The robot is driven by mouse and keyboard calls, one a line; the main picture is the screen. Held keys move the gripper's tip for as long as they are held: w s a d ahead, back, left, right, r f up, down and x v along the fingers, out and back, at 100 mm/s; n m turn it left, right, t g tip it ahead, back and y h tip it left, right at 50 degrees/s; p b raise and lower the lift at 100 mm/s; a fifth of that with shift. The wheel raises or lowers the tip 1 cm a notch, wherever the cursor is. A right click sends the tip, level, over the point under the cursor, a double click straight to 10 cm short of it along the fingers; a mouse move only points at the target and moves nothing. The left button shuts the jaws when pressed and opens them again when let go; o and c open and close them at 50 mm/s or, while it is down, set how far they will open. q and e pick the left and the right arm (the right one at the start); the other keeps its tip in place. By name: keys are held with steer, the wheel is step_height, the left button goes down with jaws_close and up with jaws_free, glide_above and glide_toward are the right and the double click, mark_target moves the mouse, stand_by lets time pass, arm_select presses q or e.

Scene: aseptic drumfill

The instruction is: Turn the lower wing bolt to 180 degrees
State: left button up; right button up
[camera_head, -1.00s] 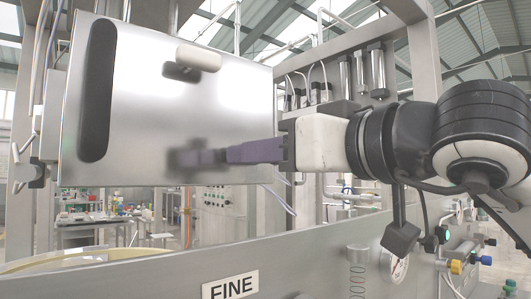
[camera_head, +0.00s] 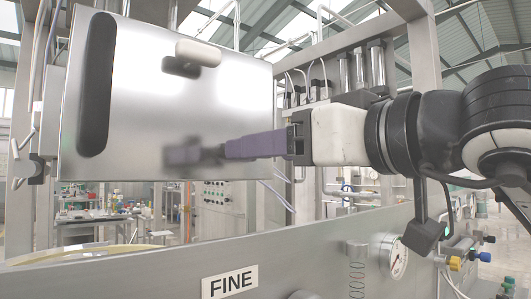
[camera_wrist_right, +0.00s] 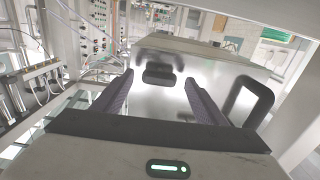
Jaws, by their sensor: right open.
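A metal wing-shaped bolt (camera_head: 22,158) is at the lower left edge of the brushed steel door panel (camera_head: 150,140) in the head view; I cannot be sure that it is the lower wing bolt. My right gripper (camera_head: 228,150) comes in from the right with its purple fingers in front of the panel, well to the right of that bolt. In the right wrist view the gripper (camera_wrist_right: 158,90) shows its two fingers apart, with nothing between them but the panel (camera_wrist_right: 150,105) behind. My left gripper is not in view.
A steel ledge with a FINE label (camera_head: 230,281) and a pressure gauge (camera_head: 393,256) runs below. Glass tubes (camera_head: 360,68) stand at the upper right beside a steel post.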

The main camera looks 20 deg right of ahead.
steer(key=v, duration=0.8)
steer(key=shift+s+b, duration=0.25)
steer(key=shift+b, duration=0.2)
steer(key=shift+d, duration=0.1)
